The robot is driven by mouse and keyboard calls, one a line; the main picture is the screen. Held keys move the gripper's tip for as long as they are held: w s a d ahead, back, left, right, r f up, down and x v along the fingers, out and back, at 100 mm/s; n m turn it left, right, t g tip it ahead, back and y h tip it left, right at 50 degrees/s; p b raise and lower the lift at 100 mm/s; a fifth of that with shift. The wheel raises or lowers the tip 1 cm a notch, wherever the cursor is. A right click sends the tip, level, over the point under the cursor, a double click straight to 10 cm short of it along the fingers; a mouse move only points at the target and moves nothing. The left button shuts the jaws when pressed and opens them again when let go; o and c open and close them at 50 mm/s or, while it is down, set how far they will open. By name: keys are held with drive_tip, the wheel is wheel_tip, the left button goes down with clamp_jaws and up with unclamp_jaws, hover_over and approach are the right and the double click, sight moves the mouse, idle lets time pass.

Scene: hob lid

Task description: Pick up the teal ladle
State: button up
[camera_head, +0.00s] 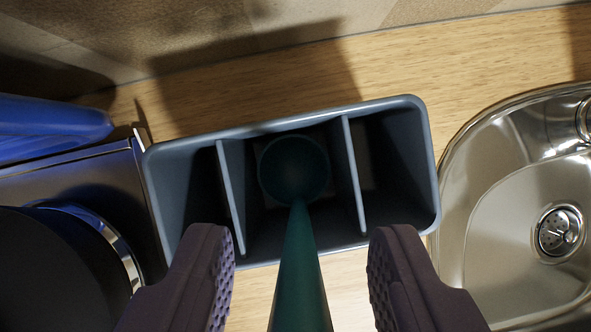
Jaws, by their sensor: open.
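The teal ladle (299,265) stands in the middle compartment of a grey-blue caddy (433,190) with its round bowl down inside. Its handle rises toward the camera and runs off the bottom edge of the picture. My gripper (301,245) is open, with one dark purple finger to the left of the handle and the other to the right. There is a visible gap on each side, and neither finger appears to touch the handle. The handle's upper end is out of view.
The caddy's left and right compartments look empty. A steel sink (500,200) lies to the right. A dark hob (90,190) with a black pan-like round thing (55,270) and a blue object (50,122) are at left. Bare wooden counter (400,60) lies behind the caddy, before a wall.

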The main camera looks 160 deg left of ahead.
drive_tip(key=shift+c, duration=0.4)
clamp_jaws()
